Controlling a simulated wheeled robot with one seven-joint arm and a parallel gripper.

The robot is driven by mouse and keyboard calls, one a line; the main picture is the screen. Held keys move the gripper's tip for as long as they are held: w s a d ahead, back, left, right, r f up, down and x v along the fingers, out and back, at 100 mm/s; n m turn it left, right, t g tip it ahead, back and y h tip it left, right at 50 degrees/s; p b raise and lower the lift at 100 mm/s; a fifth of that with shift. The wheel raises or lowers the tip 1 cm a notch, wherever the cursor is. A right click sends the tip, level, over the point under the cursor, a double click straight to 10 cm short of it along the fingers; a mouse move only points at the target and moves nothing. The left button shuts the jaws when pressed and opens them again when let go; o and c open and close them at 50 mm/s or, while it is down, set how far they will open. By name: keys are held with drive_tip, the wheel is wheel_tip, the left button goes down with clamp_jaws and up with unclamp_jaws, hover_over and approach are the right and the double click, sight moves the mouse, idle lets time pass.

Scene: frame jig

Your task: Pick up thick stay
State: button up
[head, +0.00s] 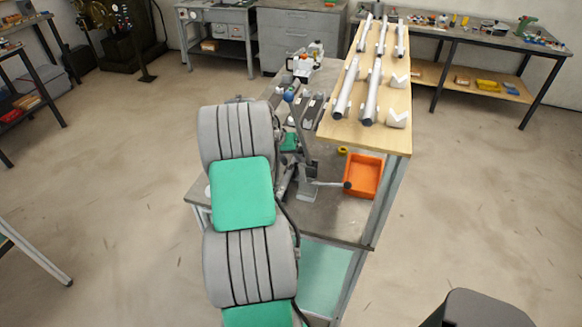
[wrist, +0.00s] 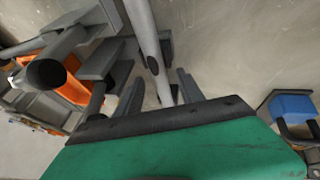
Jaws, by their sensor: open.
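Several pale grey tubes lie on the wooden board in the head view. Two longer ones, a left tube (head: 345,88) and a right tube (head: 371,92), are at the front, with shorter ones, such as a middle tube (head: 382,37), behind. I cannot tell which is the thick stay. My gripper (wrist: 160,85) is open in the wrist view, with dark fingers. A pale tube (wrist: 142,28) runs from the top edge towards the gap between the fingers; I cannot tell if it touches them. In the head view my gripper is not clearly seen, and my arm hides part of the bench.
The wooden board (head: 336,129) also bears white V-shaped blocks (head: 397,118). An orange bin (head: 365,172) and a lever-like fixture (head: 308,180) stand on the grey bench below. In the wrist view a dark open-ended tube (wrist: 48,73) is at left. Open floor lies around.

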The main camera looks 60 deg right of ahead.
clamp_jaws()
idle(0.5)
